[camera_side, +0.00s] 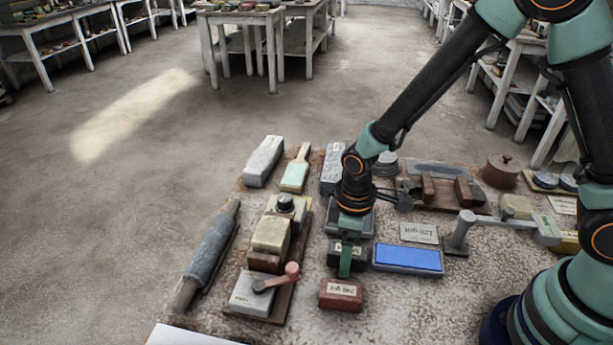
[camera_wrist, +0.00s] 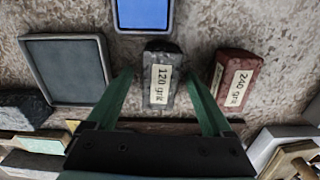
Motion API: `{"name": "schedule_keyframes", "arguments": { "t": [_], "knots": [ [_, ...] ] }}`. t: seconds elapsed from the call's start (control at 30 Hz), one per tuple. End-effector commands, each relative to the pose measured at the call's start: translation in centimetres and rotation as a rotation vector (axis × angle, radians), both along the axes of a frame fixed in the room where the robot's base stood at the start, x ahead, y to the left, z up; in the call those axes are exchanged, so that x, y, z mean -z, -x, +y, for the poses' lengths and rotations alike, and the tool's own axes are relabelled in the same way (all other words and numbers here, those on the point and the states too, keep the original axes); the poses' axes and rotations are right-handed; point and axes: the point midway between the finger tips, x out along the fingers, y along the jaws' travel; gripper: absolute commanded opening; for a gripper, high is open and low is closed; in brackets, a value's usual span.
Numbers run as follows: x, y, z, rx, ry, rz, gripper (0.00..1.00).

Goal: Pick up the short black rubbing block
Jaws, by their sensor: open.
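The short black rubbing block (camera_wrist: 162,58) has a pale label reading "120 grit" and lies on the speckled work surface. In the side view the black block (camera_side: 333,257) is partly hidden behind my gripper (camera_side: 346,268). In the wrist view my gripper (camera_wrist: 159,76) is open, with one green finger on each side of the block. The fingers look apart from its sides; how far they reach down beside it is hard to tell.
A red "240 grit" block (camera_wrist: 236,80) sits close to the right finger in the wrist view. A blue slab (camera_side: 407,258) and a grey framed slab (camera_wrist: 66,68) are nearby. A wooden stand with blocks and a crank (camera_side: 270,285) and a grey roller (camera_side: 208,250) lie left.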

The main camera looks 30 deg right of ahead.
Motion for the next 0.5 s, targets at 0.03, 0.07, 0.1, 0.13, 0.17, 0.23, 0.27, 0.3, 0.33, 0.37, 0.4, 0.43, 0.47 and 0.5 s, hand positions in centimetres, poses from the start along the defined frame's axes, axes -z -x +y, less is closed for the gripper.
{"name": "schedule_keyframes", "arguments": {
  "t": [0.03,0.07,0.1,0.13,0.17,0.23,0.27,0.3,0.33,0.37,0.4,0.43,0.47,0.5],
  "knots": [
    [-0.02,-0.01,0.01,0.000,0.000,0.000,0.85],
    [-0.02,-0.01,0.01,0.000,0.000,0.000,0.85],
    [-0.03,-0.01,0.01,0.000,0.000,0.000,0.74],
    [-0.03,-0.01,0.01,0.000,0.000,0.000,0.62],
    [-0.03,0.00,0.00,0.000,0.000,0.000,0.51],
    [-0.04,0.00,0.00,0.000,0.000,0.000,0.24],
    [-0.04,0.00,0.00,0.000,0.000,0.000,0.12],
    [-0.04,0.00,0.00,0.000,0.000,0.000,0.00],
    [-0.04,0.00,0.00,0.000,0.000,0.000,0.00],
    [-0.04,0.00,0.00,0.000,0.000,0.000,0.00],
    [-0.07,-0.03,0.01,0.000,-0.001,-0.001,0.00],
    [-0.07,-0.03,0.01,0.000,-0.001,-0.001,0.00],
    [-0.07,-0.03,0.01,0.000,-0.001,-0.001,0.00],
    [-0.07,-0.03,0.01,0.000,-0.001,-0.001,0.00]
  ]
}}
